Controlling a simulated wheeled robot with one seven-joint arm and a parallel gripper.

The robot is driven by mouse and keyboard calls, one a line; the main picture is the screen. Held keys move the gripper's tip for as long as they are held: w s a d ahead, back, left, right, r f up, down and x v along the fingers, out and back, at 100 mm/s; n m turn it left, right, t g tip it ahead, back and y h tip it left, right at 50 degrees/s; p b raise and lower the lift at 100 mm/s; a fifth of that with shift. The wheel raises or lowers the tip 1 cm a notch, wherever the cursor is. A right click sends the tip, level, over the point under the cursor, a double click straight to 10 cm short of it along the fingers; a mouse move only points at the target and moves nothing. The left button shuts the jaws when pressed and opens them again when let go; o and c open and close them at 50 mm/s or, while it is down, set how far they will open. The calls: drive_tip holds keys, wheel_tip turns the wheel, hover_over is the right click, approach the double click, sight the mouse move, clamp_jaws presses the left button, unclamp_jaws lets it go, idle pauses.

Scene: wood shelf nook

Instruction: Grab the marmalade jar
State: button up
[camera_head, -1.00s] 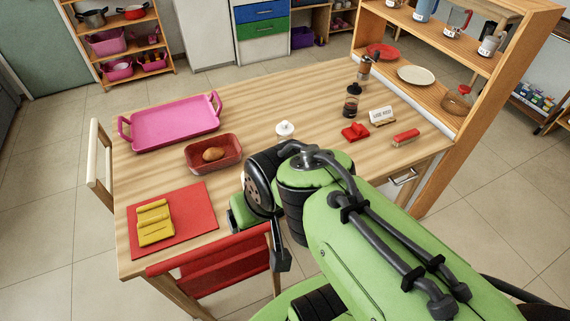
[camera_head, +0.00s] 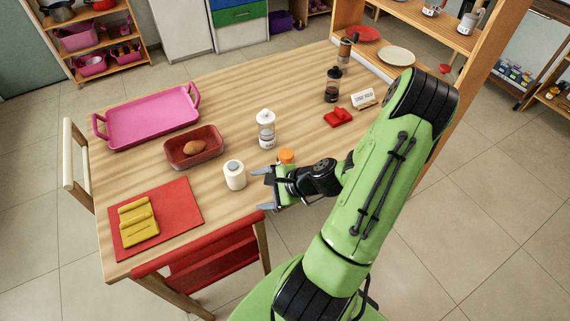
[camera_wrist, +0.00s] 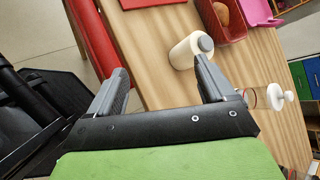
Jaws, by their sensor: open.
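A jar with an orange lid (camera_head: 286,156) stands near the table's front edge in the head view, largely hidden behind my gripper; it may be the marmalade jar, but no label is readable. My gripper (camera_head: 265,189) is open and empty, low near the front edge, with its fingers pointing left toward a white bottle with a grey cap (camera_head: 234,176). In the wrist view the white bottle (camera_wrist: 187,53) is beyond the fingertips of the gripper (camera_wrist: 162,70). I cannot make out the orange lid in the wrist view.
A clear jar with a white lid (camera_head: 266,130) stands behind the gripper. A red dish (camera_head: 176,160) holding a brown item, a pink tray (camera_head: 140,118) and a red mat (camera_head: 183,212) lie to the left.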

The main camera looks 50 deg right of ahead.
drive_tip(key=s+d+f+m+t+h, duration=0.1)
drive_tip(key=d+f+m+t+h, duration=0.15)
drive_tip(key=d+m, duration=0.45)
drive_tip(key=m+t+h+b, duration=0.2)
drive_tip(key=m+h+b, duration=0.35)
drive_tip(key=m, duration=0.45)
approach(288, 155)
drive_tip(key=f, duration=0.1)
drive_tip(key=shift+w+a+f+b, duration=0.1)
drive_tip(key=shift+w+f+b, duration=0.2)
drive_tip(key=shift+w+b, duration=0.6)
drive_tip(key=shift+h, duration=0.4)
drive_tip(key=b+x, duration=0.1)
drive_tip(key=x, duration=0.2)
drive_tip(key=b+x, duration=0.1)
drive_tip(key=x, duration=0.3)
drive_tip(key=b+x, duration=0.2)
drive_tip(key=x, duration=0.2)
drive_tip(key=shift+w+r, duration=0.15)
drive_tip(key=shift+r, duration=0.25)
clamp_jaws()
